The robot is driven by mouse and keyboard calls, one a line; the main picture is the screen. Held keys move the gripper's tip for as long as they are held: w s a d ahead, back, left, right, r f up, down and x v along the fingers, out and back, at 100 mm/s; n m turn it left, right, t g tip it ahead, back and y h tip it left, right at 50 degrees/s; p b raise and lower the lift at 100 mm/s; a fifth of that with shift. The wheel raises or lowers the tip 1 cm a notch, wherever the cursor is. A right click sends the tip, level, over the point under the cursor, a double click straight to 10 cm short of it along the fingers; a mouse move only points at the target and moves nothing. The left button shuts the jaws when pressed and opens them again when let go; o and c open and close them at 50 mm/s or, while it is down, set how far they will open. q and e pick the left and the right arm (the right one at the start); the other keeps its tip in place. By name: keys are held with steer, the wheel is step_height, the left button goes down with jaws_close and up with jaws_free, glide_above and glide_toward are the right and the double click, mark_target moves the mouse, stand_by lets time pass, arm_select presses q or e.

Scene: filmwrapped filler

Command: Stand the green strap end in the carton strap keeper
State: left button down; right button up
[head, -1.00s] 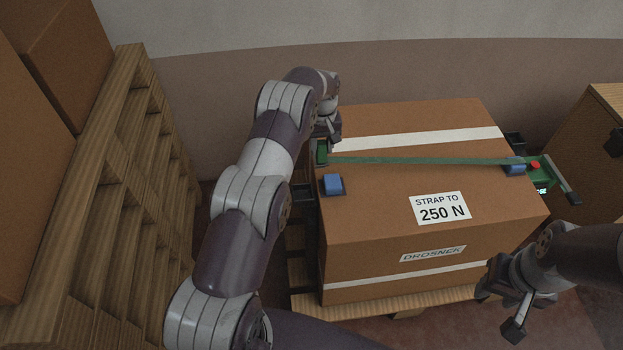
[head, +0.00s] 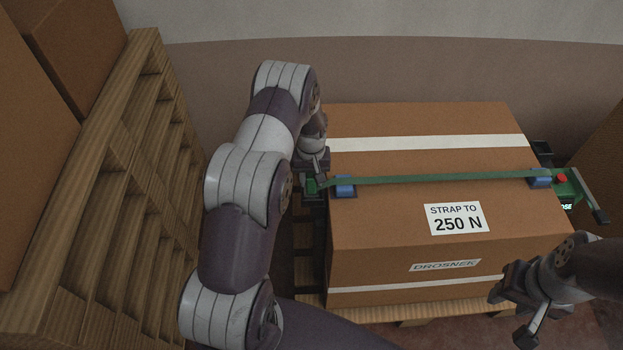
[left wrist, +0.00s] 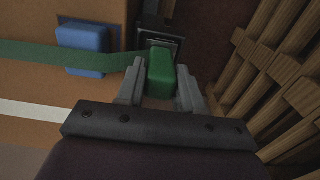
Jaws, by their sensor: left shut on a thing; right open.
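The green strap end (head: 311,187) is a green block at the left end of a green strap (head: 440,178). My left gripper (head: 314,180) is shut on it, just off the carton's left edge. In the left wrist view the strap end (left wrist: 160,72) sits between the fingers (left wrist: 160,88). The dark carton strap keeper (left wrist: 163,38) lies right beyond it, close by; I cannot tell whether they touch. The keeper is mostly hidden in the head view. My right gripper (head: 513,314) is open and empty in front of the carton's right part.
The brown carton (head: 380,230) stands on a pallet (head: 410,312). Blue corner pieces sit under the strap at left (head: 346,187) and right (head: 540,177). A green tensioner (head: 566,190) with a red button is at the right edge. A wooden pallet stack (head: 110,190) is at left.

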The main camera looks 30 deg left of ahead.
arm_select(q)
steer(key=shift+w+f, duration=0.15)
steer(key=shift+f, duration=0.4)
steer(key=shift+w+f, duration=0.15)
steer(key=shift+f, duration=0.35)
steer(key=shift+s, duration=0.15)
steer(key=c, duration=0.7)
jaws_free()
steer(key=shift+f, duration=0.1)
step_height(320, 180, up, 11)
steer(key=shift+r+b, duration=0.15)
steer(key=shift+b, duration=0.15)
steer(key=s+d+r+m, duration=0.2)
steer(key=s+d+r, duration=0.2)
steer(key=s, duration=0.2)
steer(key=s+d+r+m+t, duration=0.1)
steer(key=s+d+r+m, duration=0.1)
steer(key=s, duration=0.5)
steer(key=s+d+r+m, duration=0.2)
steer(key=s+d+r, duration=0.3)
steer(key=s+d, duration=0.1)
steer(key=shift+s+d+r+m, duration=0.1)
steer(key=shift+s+r+m, duration=0.25)
steer(key=shift+s, duration=0.1)
